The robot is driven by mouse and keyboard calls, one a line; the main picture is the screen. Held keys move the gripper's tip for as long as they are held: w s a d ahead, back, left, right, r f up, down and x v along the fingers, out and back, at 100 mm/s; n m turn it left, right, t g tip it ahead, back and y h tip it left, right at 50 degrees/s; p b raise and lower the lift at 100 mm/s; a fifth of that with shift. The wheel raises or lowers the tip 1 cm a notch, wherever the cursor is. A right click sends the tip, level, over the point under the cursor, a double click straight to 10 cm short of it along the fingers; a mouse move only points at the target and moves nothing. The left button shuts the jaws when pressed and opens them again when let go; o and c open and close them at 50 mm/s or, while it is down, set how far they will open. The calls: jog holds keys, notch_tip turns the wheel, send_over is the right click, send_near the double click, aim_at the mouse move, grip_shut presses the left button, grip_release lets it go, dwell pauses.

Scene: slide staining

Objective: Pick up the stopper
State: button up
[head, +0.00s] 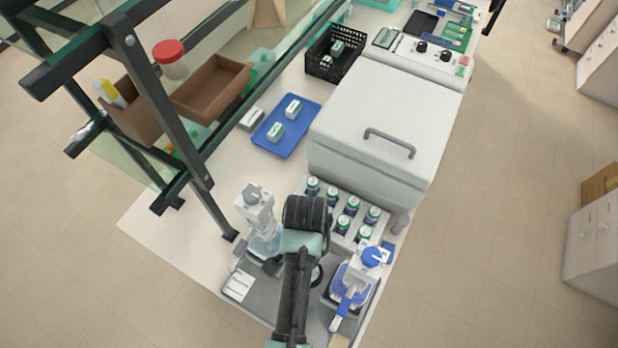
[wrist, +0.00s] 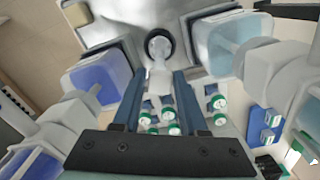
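A pale, translucent stopper-like piece (wrist: 159,82) with a rounded knob shows in the wrist view, between the two blue-grey fingers of my gripper (wrist: 158,88). The fingers stand apart, with a narrow gap visible on each side of the piece. I cannot tell whether either finger touches it. Its knob overlaps a dark ring (wrist: 174,37) on the grey surface behind it. In the head view my arm hides the gripper and this piece; part of the dark ring shows beside the arm.
A bottle with a blue cap (head: 373,256) stands right of my arm, and a clear bottle (head: 257,208) stands left. A rack holds several green-capped vials (head: 351,206) behind. The large white lidded box (head: 375,110) and dark shelf frame (head: 160,95) bound the space.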

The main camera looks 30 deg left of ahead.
jog(key=shift+w+d+f, duration=0.1)
jog(key=shift+w, duration=0.1)
grip_shut()
jog(key=shift+s, duration=0.1)
jog(key=shift+r, duration=0.4)
notch_tip(320, 180, up, 9)
jog(key=shift+r, duration=0.2)
